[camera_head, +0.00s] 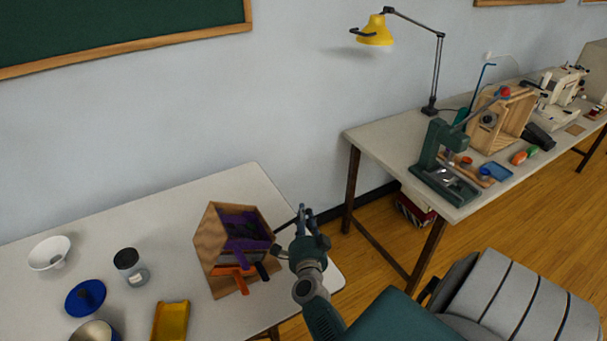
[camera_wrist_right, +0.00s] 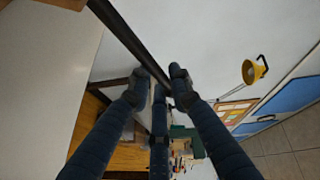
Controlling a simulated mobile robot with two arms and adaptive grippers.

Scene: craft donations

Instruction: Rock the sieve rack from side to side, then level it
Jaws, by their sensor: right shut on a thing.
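The sieve rack (camera_head: 209,240) is a wooden frame on the near-left table, with purple pieces inside and an orange part low at its front. A dark bar (camera_head: 286,225) sticks out from its right side. My right gripper (camera_head: 305,212) is at the bar's outer end, right of the rack. In the right wrist view, the dark bar (camera_wrist_right: 130,32) runs down between the fingertips of my right gripper (camera_wrist_right: 158,84), which is shut on it. The rack body is not clear there. I cannot tell whether the rack is exactly level. My left gripper is not in view.
Left of the rack are a white bowl (camera_head: 49,253), a dark-topped jar (camera_head: 131,266), a blue round item (camera_head: 86,298) and a yellow tray (camera_head: 170,321). A second table (camera_head: 385,140) with a green press (camera_head: 440,160) stands at right. A gap separates the tables.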

